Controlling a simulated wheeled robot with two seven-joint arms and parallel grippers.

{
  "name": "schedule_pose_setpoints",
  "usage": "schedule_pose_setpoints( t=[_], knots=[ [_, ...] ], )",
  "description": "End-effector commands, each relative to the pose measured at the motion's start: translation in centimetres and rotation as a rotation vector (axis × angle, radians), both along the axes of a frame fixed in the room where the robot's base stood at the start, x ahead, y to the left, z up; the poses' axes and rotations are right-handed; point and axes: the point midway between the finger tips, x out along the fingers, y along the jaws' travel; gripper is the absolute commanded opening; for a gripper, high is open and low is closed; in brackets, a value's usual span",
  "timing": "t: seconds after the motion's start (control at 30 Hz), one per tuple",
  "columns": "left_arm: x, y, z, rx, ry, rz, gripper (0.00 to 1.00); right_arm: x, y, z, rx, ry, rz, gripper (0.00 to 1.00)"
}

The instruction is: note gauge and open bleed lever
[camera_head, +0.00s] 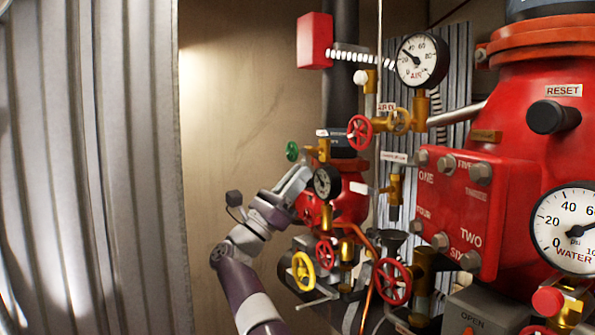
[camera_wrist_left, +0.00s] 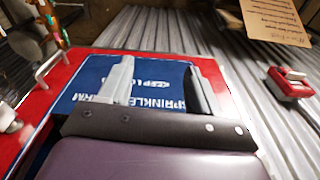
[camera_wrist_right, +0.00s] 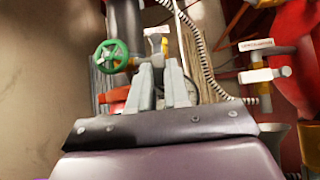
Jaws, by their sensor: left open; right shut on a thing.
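The white AIR gauge (camera_head: 422,60) is at the top, its needle pointing up and left. The larger WATER gauge (camera_head: 570,232) is at the right, its needle pointing right and slightly up. A small dark gauge (camera_head: 326,182) sits beside my right gripper (camera_head: 303,178), on the smaller red valve body (camera_head: 350,192). In the right wrist view my right gripper (camera_wrist_right: 161,78) is closed on a small pale part, seemingly the bleed lever (camera_wrist_right: 158,60), mostly hidden by the fingers. In the left wrist view my left gripper (camera_wrist_left: 158,82) is open and empty, in front of a blue sprinkler sign (camera_wrist_left: 160,70).
A green handwheel (camera_wrist_right: 111,56) is close left of the right fingers. Red handwheels (camera_head: 393,282) and a yellow one (camera_head: 303,271) lie below. A big red valve (camera_head: 520,150) fills the right. Corrugated metal (camera_head: 95,150) bounds the left; bare wall (camera_head: 250,110) lies between.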

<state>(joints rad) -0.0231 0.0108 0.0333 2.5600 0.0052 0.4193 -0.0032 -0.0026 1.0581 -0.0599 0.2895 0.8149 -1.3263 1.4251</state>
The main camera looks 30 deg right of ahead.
Motion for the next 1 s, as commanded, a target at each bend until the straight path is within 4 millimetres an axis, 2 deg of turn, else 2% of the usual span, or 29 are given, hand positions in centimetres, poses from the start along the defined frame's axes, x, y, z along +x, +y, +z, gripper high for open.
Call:
schedule_pose_setpoints(
  t=[0.43, 0.47, 0.5, 0.53, 0.83, 1.0],
  knots=[
    [0.0, 0.0, 0.2, 0.0, 0.0, 0.0, 0.63, -0.1, 0.0, 0.3, -0.002, -0.011, 0.002, 0.0],
    [0.0, 0.0, 0.2, 0.0, 0.0, 0.0, 0.63, -0.1, 0.0, 0.3, -0.002, -0.011, 0.002, 0.26],
    [0.0, 0.0, 0.2, 0.0, 0.0, 0.0, 0.63, -0.1, 0.0, 0.3, -0.001, -0.01, 0.001, 0.4],
    [0.0, 0.0, 0.2, 0.0, 0.0, 0.0, 0.63, -0.1, 0.0, 0.3, -0.001, -0.01, 0.001, 0.43],
    [0.0, 0.0, -0.1, 0.0, 0.0, 0.0, 0.63, 0.0, 0.1, -0.1, 0.0, -0.007, 0.001, 0.43],
    [0.0, 0.0, -2.1, 0.0, 0.0, 0.0, 0.63, 0.0, 1.5, -2.1, -0.001, -0.006, 0.003, 0.43]
  ],
)
